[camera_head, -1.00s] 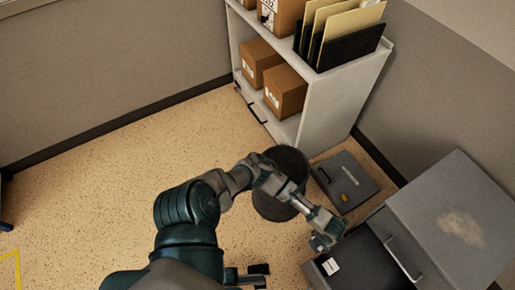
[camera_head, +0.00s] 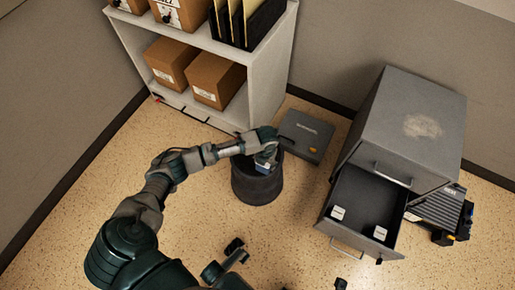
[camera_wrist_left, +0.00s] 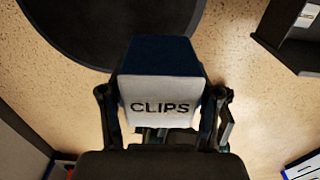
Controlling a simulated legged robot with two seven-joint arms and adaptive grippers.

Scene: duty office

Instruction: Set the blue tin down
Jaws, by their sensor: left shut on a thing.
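My left gripper (camera_head: 266,150) is shut on the blue tin (camera_head: 263,164), over the dark round bin (camera_head: 257,188) or its rim in the head view. In the left wrist view the tin (camera_wrist_left: 165,55) sits between the fingers of the gripper (camera_wrist_left: 163,105), with its white "CLIPS" label facing the camera. The bin (camera_wrist_left: 110,25) is beyond it at the upper left; I cannot tell the tin's height above it. My right gripper (camera_head: 228,259) seems to be the dark part low in the head view; its jaws are unclear.
A grey cabinet (camera_head: 410,125) has an open drawer (camera_head: 365,200) holding two white-labelled things. A grey flat case (camera_head: 306,135) lies on the floor behind the bin. A shelf (camera_head: 270,80) with boxes stands at the back.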

